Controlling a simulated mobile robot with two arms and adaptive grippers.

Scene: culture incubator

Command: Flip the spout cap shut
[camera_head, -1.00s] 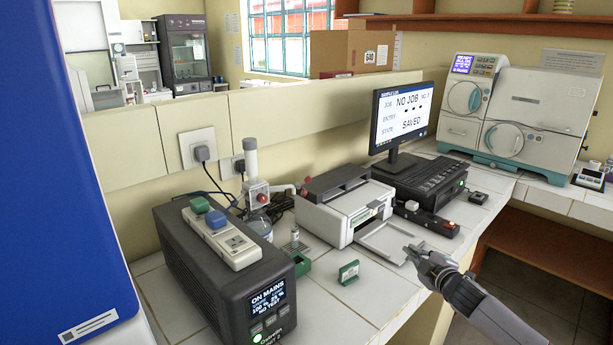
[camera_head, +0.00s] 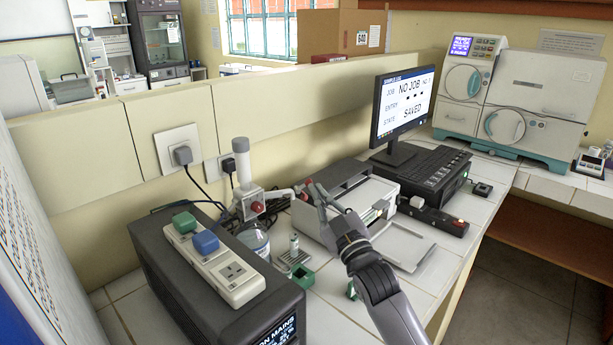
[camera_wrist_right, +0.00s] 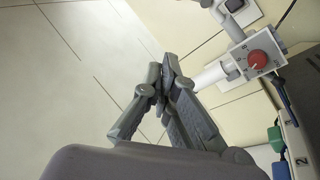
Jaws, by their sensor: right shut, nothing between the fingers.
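A bottle-top dispenser (camera_head: 241,180) with a white upright cylinder sits on a clear bottle (camera_head: 256,242) at the back of the bench. Its spout (camera_head: 278,194) points right, with small red parts at its outer end by my right gripper. I cannot tell the cap's exact position. My right gripper (camera_head: 312,188) is shut and empty, its fingertips close to the spout end. Contact cannot be told. My left gripper is out of view.
A black power unit (camera_head: 220,285) with a socket strip (camera_head: 214,262) stands front left. A small vial in a green-based holder (camera_head: 298,268) stands near the bottle. A white printer (camera_head: 352,205) sits just right and behind my arm; a monitor (camera_head: 403,104) stands beyond.

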